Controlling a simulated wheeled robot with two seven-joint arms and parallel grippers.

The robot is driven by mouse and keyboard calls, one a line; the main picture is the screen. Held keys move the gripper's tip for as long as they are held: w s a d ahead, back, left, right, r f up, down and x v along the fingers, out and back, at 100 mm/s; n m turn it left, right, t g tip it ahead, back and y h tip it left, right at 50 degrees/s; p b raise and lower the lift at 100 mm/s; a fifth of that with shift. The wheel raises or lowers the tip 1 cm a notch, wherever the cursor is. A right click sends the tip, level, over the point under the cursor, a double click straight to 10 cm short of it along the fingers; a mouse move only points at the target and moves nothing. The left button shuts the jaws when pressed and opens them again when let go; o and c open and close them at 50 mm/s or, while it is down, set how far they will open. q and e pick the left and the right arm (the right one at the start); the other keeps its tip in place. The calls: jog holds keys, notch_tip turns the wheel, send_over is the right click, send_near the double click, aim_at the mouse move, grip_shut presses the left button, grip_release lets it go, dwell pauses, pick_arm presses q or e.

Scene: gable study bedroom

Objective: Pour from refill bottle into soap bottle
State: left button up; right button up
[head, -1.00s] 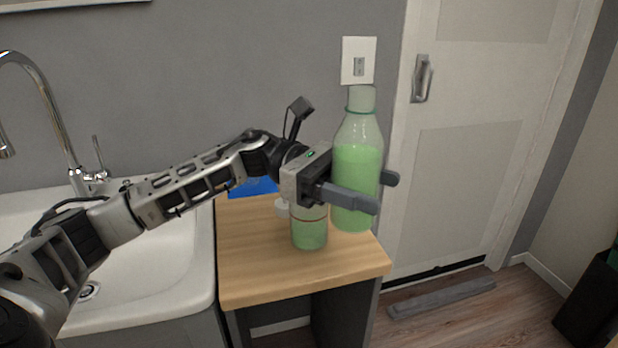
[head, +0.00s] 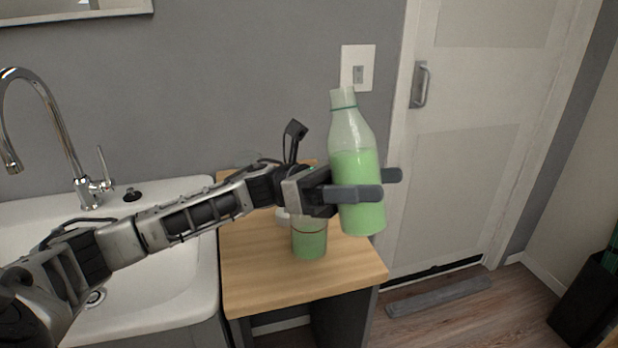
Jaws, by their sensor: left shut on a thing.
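The refill bottle (head: 356,160) is clear, with green liquid up to about its shoulder and an open-looking neck. My left gripper (head: 372,185) is shut on its middle and holds it above the right part of the wooden counter, tilted slightly with its top to the left. The soap bottle (head: 309,241) is a clear vessel with green liquid and a thin red line near its top. It stands on the counter below and left of the refill bottle, its upper part hidden by my left gripper. My right gripper is not in view.
The wooden counter (head: 262,270) has free room at its front. A small white thing (head: 283,214) lies just behind the soap bottle. A white sink (head: 150,265) with a chrome faucet (head: 50,125) is at left, and a door (head: 465,150) stands at right.

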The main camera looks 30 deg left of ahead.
pick_arm(q)
jog(key=shift+r+n+t+h+p, duration=0.4)
jog(key=shift+r+n+h+p, duration=0.2)
jog(key=shift+h+p, duration=0.15)
jog(key=shift+f, duration=0.1)
jog(key=shift+n+t+h, duration=0.25)
jog(key=shift+n+t, duration=0.05)
jog(key=shift+n, duration=0.1)
jog(key=shift+n+t+h+p, duration=0.4)
jog(key=shift+n+p, duration=0.1)
jog(key=shift+p, duration=0.1)
jog(key=shift+s+d+n+t+h+p, duration=0.2)
jog(key=shift+n+t+h+p, duration=0.35)
jog(key=shift+n+t, duration=0.25)
jog(key=shift+d+f+n+t, duration=0.2)
jog(key=shift+f+n+t, duration=0.25)
jog(key=shift+n+t, duration=0.3)
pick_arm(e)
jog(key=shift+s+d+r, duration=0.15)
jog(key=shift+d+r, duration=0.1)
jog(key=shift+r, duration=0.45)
pick_arm(q)
jog(key=shift+h, duration=0.25)
jog(key=shift+s+d+f+n+t, duration=0.1)
jog(key=shift+f+n+t, duration=0.1)
jog(key=shift+n+t, duration=0.25)
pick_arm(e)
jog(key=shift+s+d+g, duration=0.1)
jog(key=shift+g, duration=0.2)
